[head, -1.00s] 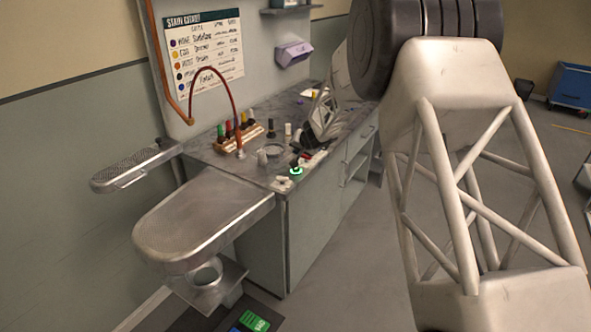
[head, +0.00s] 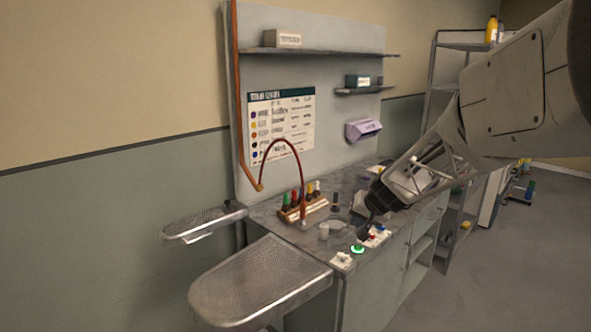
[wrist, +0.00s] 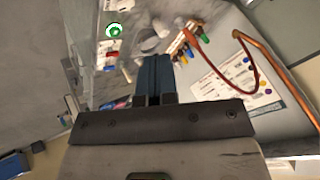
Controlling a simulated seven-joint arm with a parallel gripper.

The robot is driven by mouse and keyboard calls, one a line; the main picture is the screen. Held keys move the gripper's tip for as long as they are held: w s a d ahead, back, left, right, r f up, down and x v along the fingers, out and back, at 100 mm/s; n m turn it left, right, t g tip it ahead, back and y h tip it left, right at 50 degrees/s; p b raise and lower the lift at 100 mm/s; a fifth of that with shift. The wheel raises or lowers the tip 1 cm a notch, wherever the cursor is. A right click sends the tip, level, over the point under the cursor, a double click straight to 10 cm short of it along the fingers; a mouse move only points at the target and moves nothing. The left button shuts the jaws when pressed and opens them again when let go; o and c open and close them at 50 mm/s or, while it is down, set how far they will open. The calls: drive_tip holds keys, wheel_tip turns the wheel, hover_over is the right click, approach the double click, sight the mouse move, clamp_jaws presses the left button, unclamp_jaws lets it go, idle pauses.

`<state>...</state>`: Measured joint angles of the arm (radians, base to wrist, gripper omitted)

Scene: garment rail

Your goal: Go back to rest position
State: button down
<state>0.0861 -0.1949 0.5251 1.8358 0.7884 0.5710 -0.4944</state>
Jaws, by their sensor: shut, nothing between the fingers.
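My gripper (wrist: 153,72) shows in the wrist view, its two blue-grey fingers pressed together with nothing between them. In the head view my arm comes in from the upper right, and its dark end (head: 378,197) is over the right part of the workbench top (head: 268,212). The gripper appears to be above the bench top, apart from the items there; the exact gap cannot be told. The fingertips themselves are hard to make out in the head view.
A rack of coloured bottles (head: 303,209), a red curved hose (head: 299,160) and a green-ringed item (head: 357,248) are on the bench. Two perforated metal trays (head: 262,278) jut out left. A shelf (head: 330,52) is on the back panel.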

drive_tip(key=s+a+r+n+g+h, duration=0.1)
drive_tip(key=s+r, duration=0.2)
drive_tip(key=s, duration=0.7)
drive_tip(key=s+a+r+g, duration=0.1)
drive_tip(key=s+r, duration=0.1)
drive_tip(key=s, duration=0.8)
drive_tip(key=s+d+f+g+h, duration=0.1)
drive_tip(key=s, duration=1)
drive_tip(key=s+d+f+h, duration=0.1)
drive_tip(key=s+d+h, duration=0.1)
drive_tip(key=s, duration=0.9)
drive_tip(key=shift+s+n+g, duration=0.4)
